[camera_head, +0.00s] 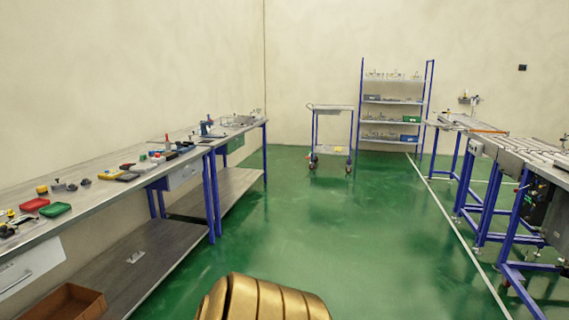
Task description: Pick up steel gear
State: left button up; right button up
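Neither of my grippers is in view. I cannot make out a steel gear for certain. Several small grey and dark parts (60,187) lie on the long workbench (105,195) along the left wall, too small to tell which is a gear. A red tray (34,204) and a green tray (55,209) lie near them on the bench top, and small items crowd its near left end.
An open brown box (70,302) stands on the bench's lower shelf. A wheeled cart (332,140) and a blue-framed shelf rack (392,106) stand at the back. A roller conveyor (520,152) is at the right. The green floor (330,230) between is clear.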

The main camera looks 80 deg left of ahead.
aim_at(85, 181)
jog(key=u, duration=4.05)
jog(key=i+u, duration=0.2)
jog(key=u, duration=0.45)
jog(key=i+l+u, duration=0.15)
jog(key=i+l, duration=0.15)
jog(key=i+l+u, duration=0.35)
jog(key=i+l, duration=0.2)
jog(key=l, duration=0.25)
jog(key=i+l+u, duration=0.2)
jog(key=l, duration=0.25)
